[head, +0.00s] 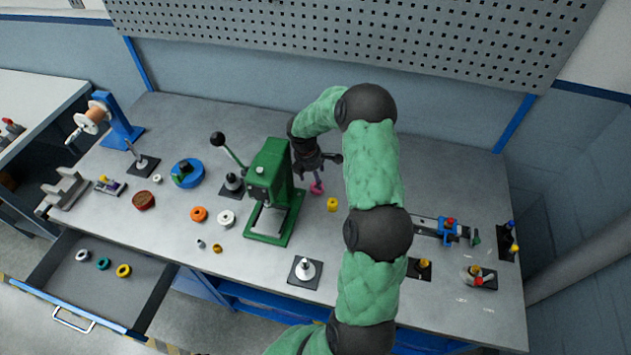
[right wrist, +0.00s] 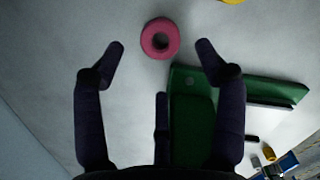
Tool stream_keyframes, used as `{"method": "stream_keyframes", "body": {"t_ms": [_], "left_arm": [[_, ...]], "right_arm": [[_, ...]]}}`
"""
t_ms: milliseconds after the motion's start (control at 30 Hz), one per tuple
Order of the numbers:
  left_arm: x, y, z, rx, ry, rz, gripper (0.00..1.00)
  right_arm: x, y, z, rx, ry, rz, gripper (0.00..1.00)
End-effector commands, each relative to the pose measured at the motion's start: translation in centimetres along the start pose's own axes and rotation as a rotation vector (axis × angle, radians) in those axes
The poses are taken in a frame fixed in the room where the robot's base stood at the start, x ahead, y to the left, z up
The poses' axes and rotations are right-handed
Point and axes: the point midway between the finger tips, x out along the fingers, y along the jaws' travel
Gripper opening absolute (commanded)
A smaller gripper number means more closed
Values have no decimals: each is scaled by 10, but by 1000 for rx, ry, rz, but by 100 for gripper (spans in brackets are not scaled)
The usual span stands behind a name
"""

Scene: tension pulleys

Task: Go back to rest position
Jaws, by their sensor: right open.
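My right gripper (head: 315,172) is behind and to the right of the green press (head: 268,185) in the head view, above the table. A pink ring (head: 317,188) lies on the table just below the gripper. The ring also shows in the right wrist view (right wrist: 160,38), a little beyond the fingertips and apart from them. The green press base (right wrist: 240,90) lies close by the right finger. My left gripper is not in view.
The grey workbench (head: 400,310) holds many small parts. A yellow pulley (head: 332,204) stands right of the press. A blue vise (head: 448,230) is at the right. A blue spool stand (head: 118,122) is at the left. An open drawer (head: 100,290) holds several rings.

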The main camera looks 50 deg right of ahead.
Motion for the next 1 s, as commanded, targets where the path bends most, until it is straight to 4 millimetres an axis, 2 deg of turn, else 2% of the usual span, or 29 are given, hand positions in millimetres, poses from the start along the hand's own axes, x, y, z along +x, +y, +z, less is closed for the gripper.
{"method": "stream_keyframes", "body": {"t_ms": [33, 200, 567, 767, 1000], "left_arm": [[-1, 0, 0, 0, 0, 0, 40], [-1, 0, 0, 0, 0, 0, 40], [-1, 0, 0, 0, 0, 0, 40], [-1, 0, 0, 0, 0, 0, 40], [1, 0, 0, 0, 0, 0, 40]], "right_arm": [[-8, 0, 0, 0, 0, 2, 72], [-19, 0, 0, -1, 1, 0, 72], [-21, 0, 0, -1, 0, -1, 72], [-14, 0, 0, 0, 1, -2, 72], [14, -1, 0, 0, 1, -3, 72]]}}
